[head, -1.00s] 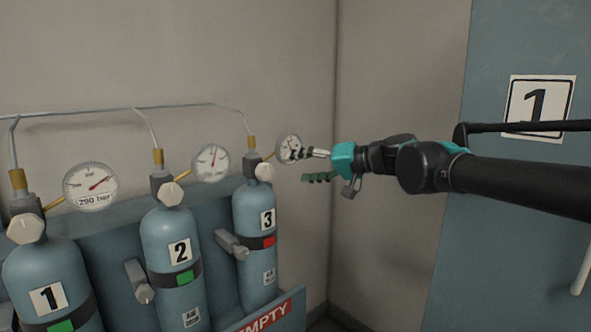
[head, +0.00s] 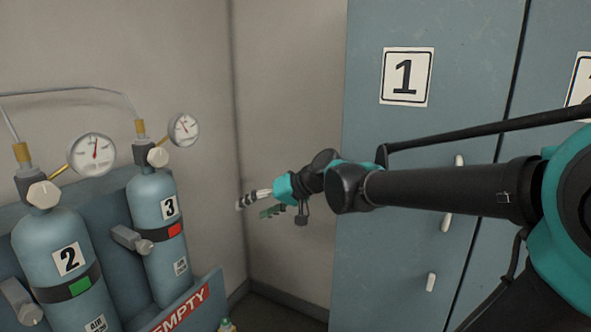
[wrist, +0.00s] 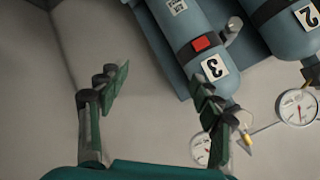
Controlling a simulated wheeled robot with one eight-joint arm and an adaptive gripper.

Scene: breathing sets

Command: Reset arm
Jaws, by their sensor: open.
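My gripper (head: 252,206) is at the end of my stretched arm in the head view, in front of the wall corner and right of cylinder 3 (head: 150,215). In the wrist view my gripper (wrist: 155,105) has its two fingers spread wide apart with nothing between them. Cylinder 3 also shows upside down in the wrist view (wrist: 195,22), behind the right finger, with a red marker on its band. The gripper appears apart from the cylinders.
Cylinder 2 (head: 55,250) has a green marker. Gauges (head: 92,154) and a thin pipe (head: 70,92) sit above the cylinders. An EMPTY sign (head: 182,310) is on the rack. A blue locker (head: 375,130) marked 1 stands behind my arm.

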